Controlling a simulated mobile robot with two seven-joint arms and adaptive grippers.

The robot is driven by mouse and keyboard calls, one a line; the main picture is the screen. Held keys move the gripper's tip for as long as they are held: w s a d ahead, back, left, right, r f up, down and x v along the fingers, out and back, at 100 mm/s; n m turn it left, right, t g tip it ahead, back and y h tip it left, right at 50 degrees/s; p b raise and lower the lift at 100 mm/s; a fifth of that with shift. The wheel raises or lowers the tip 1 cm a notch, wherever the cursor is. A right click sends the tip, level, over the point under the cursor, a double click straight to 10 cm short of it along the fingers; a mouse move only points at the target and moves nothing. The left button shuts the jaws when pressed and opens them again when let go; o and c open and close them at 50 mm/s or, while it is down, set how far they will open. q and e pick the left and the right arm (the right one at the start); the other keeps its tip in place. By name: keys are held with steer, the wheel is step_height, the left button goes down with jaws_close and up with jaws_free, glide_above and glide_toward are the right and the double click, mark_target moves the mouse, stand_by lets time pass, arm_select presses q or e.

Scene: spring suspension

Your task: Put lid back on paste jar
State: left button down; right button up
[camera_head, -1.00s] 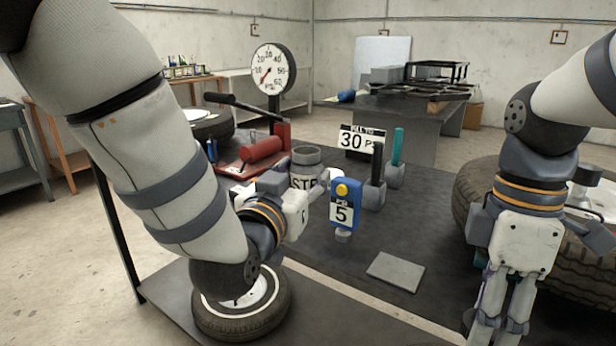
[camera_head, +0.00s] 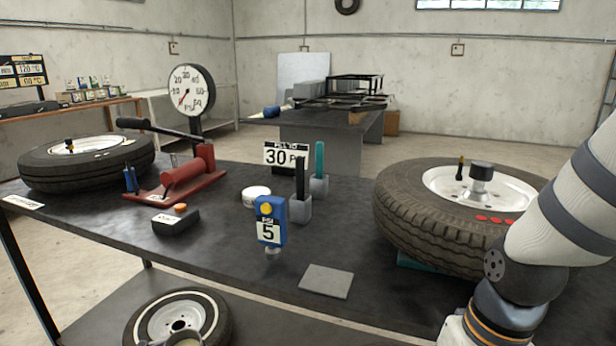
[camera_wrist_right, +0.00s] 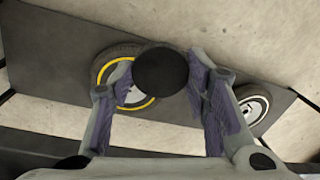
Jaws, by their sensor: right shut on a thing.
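My right gripper (camera_wrist_right: 165,80) shows in the right wrist view with a dark round disc (camera_wrist_right: 162,72) between its fingers. It is shut on this disc. I cannot tell for sure whether the disc is the lid. In the head view the right gripper's fingers are below the bottom edge. A flat white round piece (camera_head: 256,195), lid-like in shape, lies on the table behind the blue gauge. My left gripper is not in view.
The blue gauge (camera_head: 270,220) stands mid-table (camera_head: 110,228), beside a black box with an orange button (camera_head: 176,221). A grey plate (camera_head: 327,281) lies at the front. A large tyre (camera_head: 430,222) fills the right side. A red pump (camera_head: 182,172) stands at the back left.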

stand_by(0.3)
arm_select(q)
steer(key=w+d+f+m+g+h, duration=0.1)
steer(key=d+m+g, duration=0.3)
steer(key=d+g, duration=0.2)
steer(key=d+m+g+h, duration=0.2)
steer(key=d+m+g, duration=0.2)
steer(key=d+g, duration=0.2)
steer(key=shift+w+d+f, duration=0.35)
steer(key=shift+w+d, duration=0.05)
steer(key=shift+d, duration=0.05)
arm_select(e)
steer(key=w+a+r+n, duration=0.7)
steer(key=w+a+n, duration=0.25)
steer(key=a, duration=0.25)
steer(key=s+a+r+h, duration=0.1)
steer(key=s+a+r, duration=0.3)
steer(key=a+r, duration=0.3)
steer(key=shift+s+a+n, duration=0.2)
steer(key=shift+a+n, duration=0.25)
steer(key=shift+a, duration=0.15)
